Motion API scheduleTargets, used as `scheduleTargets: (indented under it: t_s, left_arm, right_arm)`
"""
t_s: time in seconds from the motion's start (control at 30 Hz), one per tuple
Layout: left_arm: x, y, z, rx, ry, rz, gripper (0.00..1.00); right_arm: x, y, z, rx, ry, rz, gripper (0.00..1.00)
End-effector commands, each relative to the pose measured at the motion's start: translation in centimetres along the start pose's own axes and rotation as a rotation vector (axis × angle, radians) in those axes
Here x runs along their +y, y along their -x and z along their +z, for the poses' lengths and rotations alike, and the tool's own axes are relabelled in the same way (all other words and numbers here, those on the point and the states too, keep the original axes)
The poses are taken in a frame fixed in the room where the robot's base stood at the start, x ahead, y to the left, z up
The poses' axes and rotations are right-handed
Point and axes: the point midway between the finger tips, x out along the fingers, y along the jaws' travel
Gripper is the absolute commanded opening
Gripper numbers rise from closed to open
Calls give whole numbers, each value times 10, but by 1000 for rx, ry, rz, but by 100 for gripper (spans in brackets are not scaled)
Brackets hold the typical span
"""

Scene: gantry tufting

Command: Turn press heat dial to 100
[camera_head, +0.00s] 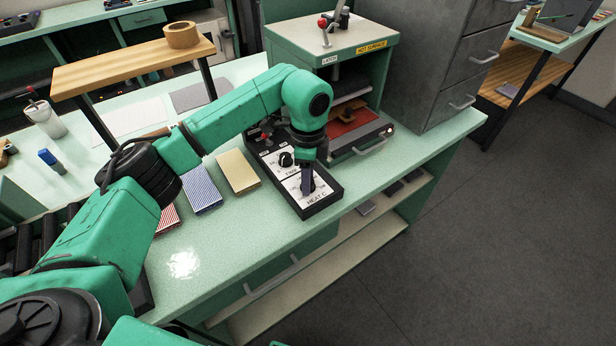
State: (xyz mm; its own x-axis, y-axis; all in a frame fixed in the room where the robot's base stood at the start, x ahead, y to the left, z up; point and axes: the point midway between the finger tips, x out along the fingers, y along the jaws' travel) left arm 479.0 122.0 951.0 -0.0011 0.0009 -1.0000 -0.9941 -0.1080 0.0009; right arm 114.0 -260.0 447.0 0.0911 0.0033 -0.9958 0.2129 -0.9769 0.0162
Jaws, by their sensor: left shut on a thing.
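The press control box (331,197) is a black box with white dial plates on the pale green bench, in front of the heat press. Its heat dial plate (317,198) is at the near end, marked "HEAT C". My left gripper (307,187) points down over this plate and is shut on the heat dial knob, which it mostly hides. The dial's setting cannot be read. A second black dial (286,159) sits on the plate farther back on the box. My right gripper is not in view.
The green heat press (382,60) stands behind the box, with a "HOT SURFACE" label and a red pad. Striped and yellow swatches (237,172) lie left of the box. A wooden shelf (120,70) holds a tape roll (182,35). Grey drawers (440,60) stand at right.

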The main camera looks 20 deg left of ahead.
Motion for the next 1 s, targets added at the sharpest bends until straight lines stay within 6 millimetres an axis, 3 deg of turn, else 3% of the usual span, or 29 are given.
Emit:
scheduleTargets:
  t_s: [0.1,0.13,0.2,0.5,0.67,0.87,1.0]
  left_arm:
    - [-3,4,0,5,5,-11,0]
    - [-3,4,0,5,4,-11,52]
    - [-2,4,0,5,4,-10,74]
    - [-1,2,0,2,1,-3,74]
    - [-2,13,0,3,1,-5,74]
    - [-2,59,-1,4,0,-10,74]
    - [-2,105,0,3,2,-10,74]
  right_arm:
    - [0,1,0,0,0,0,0]
    - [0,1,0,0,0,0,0]
    - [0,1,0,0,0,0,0]
    - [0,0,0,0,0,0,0]
    - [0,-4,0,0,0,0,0]
    - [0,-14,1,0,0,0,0]
    - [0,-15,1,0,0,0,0]
